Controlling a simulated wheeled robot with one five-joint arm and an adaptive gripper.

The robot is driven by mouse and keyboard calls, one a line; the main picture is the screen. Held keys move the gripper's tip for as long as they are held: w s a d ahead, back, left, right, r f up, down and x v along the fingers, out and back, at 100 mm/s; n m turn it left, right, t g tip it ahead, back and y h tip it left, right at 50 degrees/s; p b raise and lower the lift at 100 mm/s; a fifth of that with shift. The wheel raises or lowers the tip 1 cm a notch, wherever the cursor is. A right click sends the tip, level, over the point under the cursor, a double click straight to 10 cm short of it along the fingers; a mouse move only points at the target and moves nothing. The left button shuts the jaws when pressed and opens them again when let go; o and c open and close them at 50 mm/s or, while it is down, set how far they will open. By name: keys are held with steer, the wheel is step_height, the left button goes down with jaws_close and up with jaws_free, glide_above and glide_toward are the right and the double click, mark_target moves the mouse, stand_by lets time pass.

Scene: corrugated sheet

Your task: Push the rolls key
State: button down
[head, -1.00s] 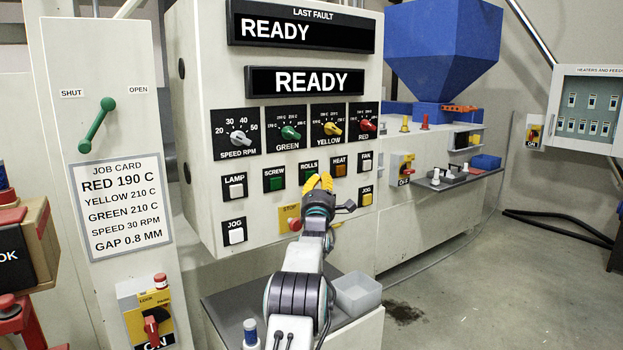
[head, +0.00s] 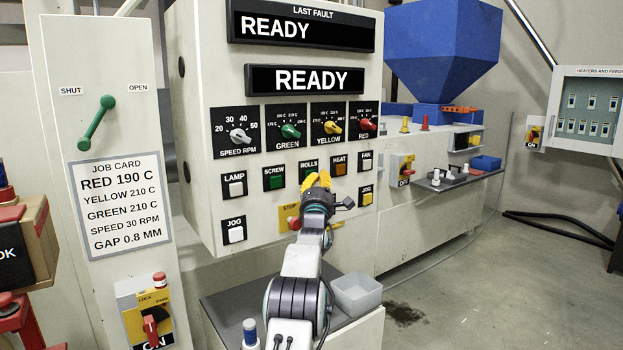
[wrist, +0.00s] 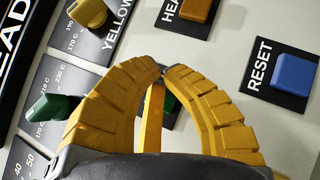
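The rolls key (head: 304,174) is a green square on a black plate below the ROLLS label, in the lower half of the white panel. In the head view my gripper (head: 318,177) has its yellow fingers right in front of it and covers part of it. In the wrist view the fingertips of my gripper (wrist: 161,70) meet and hold nothing. A green bit, likely the rolls key (wrist: 170,104), shows between the fingers; the rest is hidden. I cannot tell whether the fingers touch the key.
The orange heat key (head: 340,169) is just right of the fingers, the green screw key (head: 274,182) to the left. A red stop button (head: 293,223) on a yellow plate is below. The wrist view shows a blue reset key (wrist: 294,76). A grey tray (head: 357,293) stands below.

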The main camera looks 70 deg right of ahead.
steer(key=shift+w+d, duration=0.2)
steer(key=shift+w, duration=0.05)
stand_by(0.8)
steer(key=shift+s+a+f+b, duration=0.15)
steer(key=shift+s+b, duration=0.1)
steer(key=shift+b, duration=0.55)
steer(key=shift+s+a+b, duration=0.35)
steer(key=shift+b, duration=0.6)
